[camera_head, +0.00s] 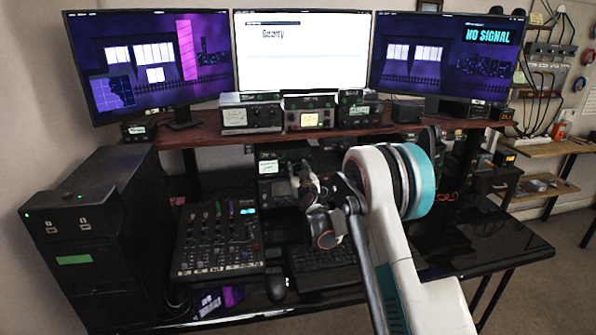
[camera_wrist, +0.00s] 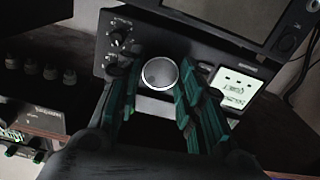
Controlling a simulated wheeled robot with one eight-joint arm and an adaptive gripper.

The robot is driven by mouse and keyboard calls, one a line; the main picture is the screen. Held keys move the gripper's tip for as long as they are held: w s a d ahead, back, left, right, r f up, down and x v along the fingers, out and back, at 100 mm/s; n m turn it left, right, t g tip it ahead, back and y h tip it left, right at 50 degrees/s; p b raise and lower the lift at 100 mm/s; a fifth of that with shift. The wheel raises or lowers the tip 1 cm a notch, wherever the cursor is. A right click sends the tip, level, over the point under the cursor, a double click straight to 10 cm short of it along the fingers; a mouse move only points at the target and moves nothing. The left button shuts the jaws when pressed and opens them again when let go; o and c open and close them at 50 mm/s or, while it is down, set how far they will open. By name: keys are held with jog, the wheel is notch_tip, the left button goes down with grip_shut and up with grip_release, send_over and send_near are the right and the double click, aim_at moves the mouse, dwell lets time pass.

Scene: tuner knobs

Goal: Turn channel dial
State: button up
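In the wrist view a large round silver dial (camera_wrist: 160,74) sits on the front of a dark radio unit (camera_wrist: 195,50). My gripper (camera_wrist: 158,88) is open, with a green-lined finger on each side of the dial. Gaps show between the fingers and the dial, and I cannot tell whether either finger touches it. In the head view my gripper (camera_head: 318,205) is in front of the equipment below the shelf, and my arm hides part of that area. The dial cannot be made out there.
Small knobs (camera_wrist: 118,38) and a white label (camera_wrist: 234,87) flank the dial. Several radio boxes stand on the wooden shelf (camera_head: 215,130) under three monitors (camera_head: 300,50). A mixer (camera_head: 218,240), mouse (camera_head: 277,287) and keyboard (camera_head: 325,268) lie on the desk. A black tower (camera_head: 90,240) stands left.

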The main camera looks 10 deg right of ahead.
jog(key=shift+m, duration=0.4)
jog(key=m, duration=0.3)
jog(key=shift+m, duration=0.3)
jog(key=shift+d+m+p, duration=0.1)
jog(key=shift+m+p, duration=0.2)
jog(key=shift+m, duration=1.3)
jog(key=o, duration=0.8)
jog(key=shift+s, duration=0.15)
jog(key=s, duration=1.1)
jog(key=shift+s, duration=0.4)
